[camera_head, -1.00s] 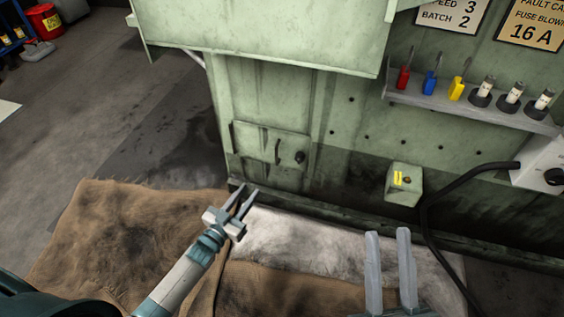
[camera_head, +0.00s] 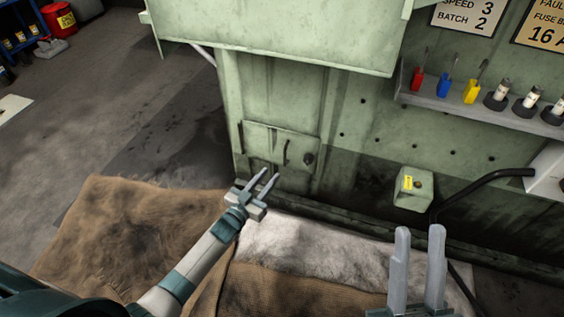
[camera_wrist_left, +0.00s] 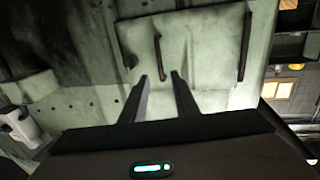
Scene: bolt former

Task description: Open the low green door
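The low green door (camera_head: 279,148) is a small flat panel low on the green machine, and it looks closed. It has a dark vertical handle (camera_head: 287,152) and a round dark knob (camera_head: 308,158) to the handle's right. In the left wrist view the door (camera_wrist_left: 200,48) and handle (camera_wrist_left: 158,55) lie just beyond the fingers. My left gripper (camera_head: 268,182) is open and empty, in front of and just below the door, apart from the handle. My right gripper (camera_head: 419,240) is open and empty at the lower right, away from the door.
A green box with a yellow label (camera_head: 413,188) juts from the machine at right, near a black cable (camera_head: 484,184). Brown and white cloths (camera_head: 310,250) lie on the floor. An overhanging green panel (camera_head: 280,35) is above the door.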

